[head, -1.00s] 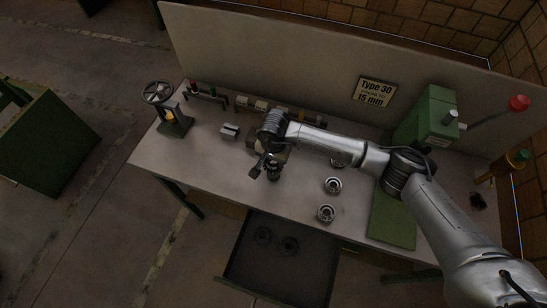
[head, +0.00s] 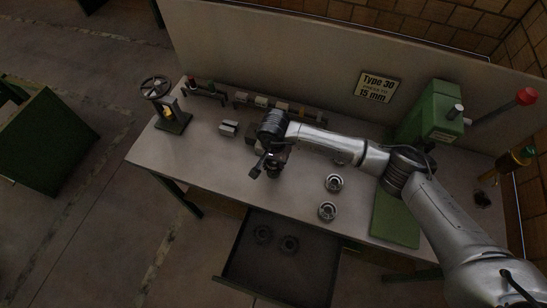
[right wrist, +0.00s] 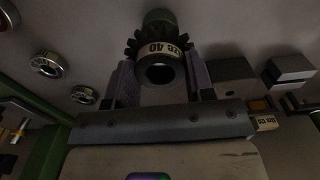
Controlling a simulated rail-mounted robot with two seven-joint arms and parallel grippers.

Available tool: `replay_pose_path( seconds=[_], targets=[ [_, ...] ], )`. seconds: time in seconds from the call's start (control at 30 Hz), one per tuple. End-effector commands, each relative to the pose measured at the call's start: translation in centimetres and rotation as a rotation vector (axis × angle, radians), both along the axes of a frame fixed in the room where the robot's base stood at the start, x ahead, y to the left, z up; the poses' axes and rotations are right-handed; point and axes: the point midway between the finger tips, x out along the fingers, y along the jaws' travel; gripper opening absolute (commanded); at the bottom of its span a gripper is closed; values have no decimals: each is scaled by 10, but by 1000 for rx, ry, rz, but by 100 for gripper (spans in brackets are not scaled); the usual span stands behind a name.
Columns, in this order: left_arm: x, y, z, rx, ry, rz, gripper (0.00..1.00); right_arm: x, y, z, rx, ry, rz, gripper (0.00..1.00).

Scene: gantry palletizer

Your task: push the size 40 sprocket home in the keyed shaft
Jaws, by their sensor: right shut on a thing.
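The size 40 sprocket (right wrist: 158,58) is dark and toothed, with a pale band marked 40 and a round bore facing the right wrist camera. My right gripper (right wrist: 162,78) has one finger on each side of it and is shut on it. In the head view my right gripper (head: 268,168) is low over the middle of the bench, and the sprocket there is a small dark shape I cannot make out well. A green round part (right wrist: 158,18) shows just beyond the sprocket. I cannot clearly see the keyed shaft or how far the sprocket sits on it. My left gripper is not in view.
Silver rings (head: 333,183) stand on the bench (head: 225,165) right of the gripper. An open drawer (head: 222,279) below the front edge holds two dark round parts. A handwheel press (head: 172,120) stands left, a green machine (head: 428,115) right. Small blocks line the back.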

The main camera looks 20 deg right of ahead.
Motion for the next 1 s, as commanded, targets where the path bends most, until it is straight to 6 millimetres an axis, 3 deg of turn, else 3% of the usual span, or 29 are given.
replay_pose_path(
  seconds=[1.0],
  targets=[
    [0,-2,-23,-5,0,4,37,0,0,-25,1,-1,0,20]
  ],
)
